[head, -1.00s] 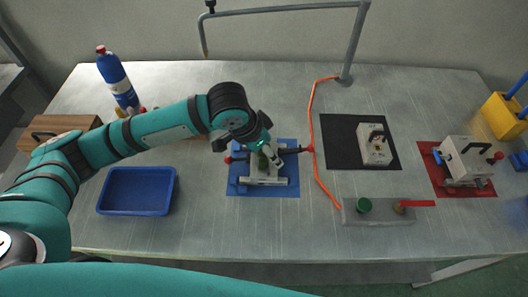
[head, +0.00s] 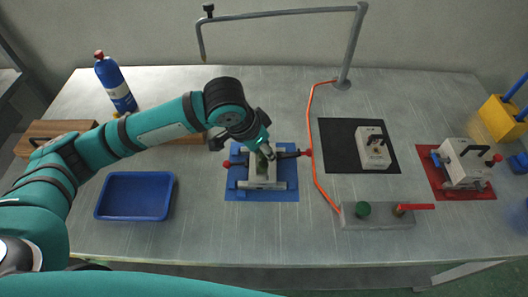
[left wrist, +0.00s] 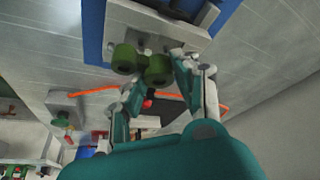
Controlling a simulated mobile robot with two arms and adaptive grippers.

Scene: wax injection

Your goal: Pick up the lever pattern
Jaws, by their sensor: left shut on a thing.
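The lever pattern, green with two rounded ends, shows in the left wrist view (left wrist: 143,65). It lies at the fingertips of my left gripper (left wrist: 158,83), which is shut on it. In the head view my left gripper (head: 266,151) reaches down into the pale open mould frame (head: 263,182) on the blue mat (head: 285,190). There the pattern is mostly hidden by the fingers, and I cannot tell whether it still touches the mould. My right gripper is not in view.
A blue tray (head: 135,214) is left of the blue mat. To the right lie an orange hose (head: 313,120), a black mat (head: 340,152) with a closed mould, a grey block (head: 380,222) with a red lever, and a red mat (head: 468,194). A metal pipe (head: 355,50) arches behind.

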